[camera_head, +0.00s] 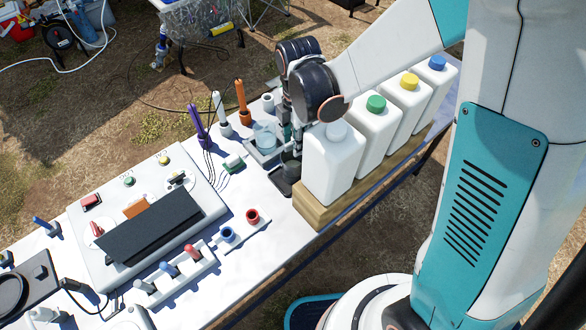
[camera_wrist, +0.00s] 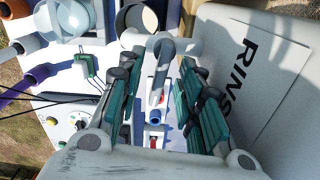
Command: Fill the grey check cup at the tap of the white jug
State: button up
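The white jug (camera_head: 333,160) stands at the near end of a wooden stand. Its white side, lettered "RINS", shows at the right of the wrist view (camera_wrist: 225,60). A grey tap (camera_wrist: 160,45) sticks out from the jug, with a bar-like part pointing down the picture. My gripper (camera_wrist: 160,108) is open, its teal-padded fingers on either side of that bar with gaps visible. A round grey cup (camera_wrist: 137,18), probably the check cup, shows beside the tap at the top of the wrist view. In the head view my gripper (camera_head: 289,165) hides the tap and cup.
Jugs with green (camera_head: 376,103), yellow (camera_head: 409,81) and blue caps (camera_head: 437,62) stand behind the white jug. A clear beaker (camera_head: 265,137) and upright probes (camera_head: 242,100) are left of my gripper. A panel case (camera_head: 205,195) and red (camera_head: 252,215) and blue (camera_head: 227,234) cups lie nearer.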

grip_shut()
jog(key=shift+s+d+n+b, duration=0.15)
jog(key=shift+n+b, duration=0.25)
jog(key=shift+n, duration=0.4)
grip_release()
jog(key=shift+r, duration=0.1)
jog(key=shift+s+r, duration=0.1)
jog(key=shift+r, duration=3.65)
